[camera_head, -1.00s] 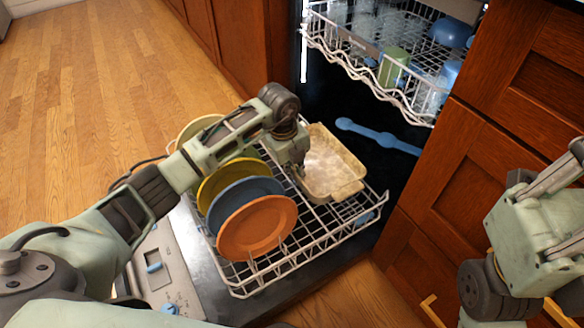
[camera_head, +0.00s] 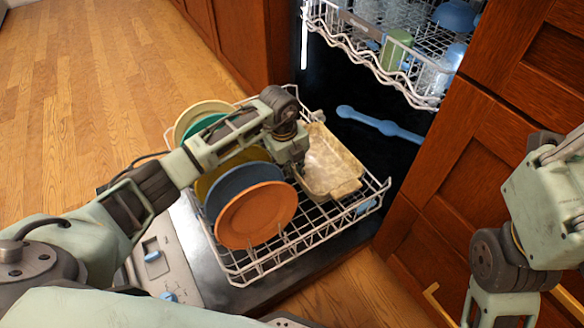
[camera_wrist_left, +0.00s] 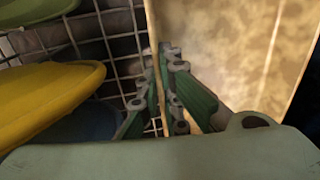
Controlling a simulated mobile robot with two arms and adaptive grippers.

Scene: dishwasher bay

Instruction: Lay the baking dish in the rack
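The baking dish (camera_head: 330,158), tan and rectangular with mottled sides, is in the lower rack (camera_head: 290,262), right of the plates. It looks slightly tilted; whether its base rests fully on the wires is unclear. My left gripper (camera_head: 296,168) is at the dish's left wall. In the left wrist view its fingers (camera_wrist_left: 165,85) straddle the wall of the dish (camera_wrist_left: 235,50), with the tips close together on both sides of it. My right arm shows at the right edge, but its gripper is out of view.
Orange (camera_head: 256,214), blue (camera_head: 216,190) and yellow plates stand left of the dish; the yellow one is close in the wrist view (camera_wrist_left: 50,95). Green and cream (camera_head: 198,114) plates stand behind. The upper rack (camera_head: 372,66) holds cups and bowls. Wooden cabinets (camera_head: 480,150) flank the right side.

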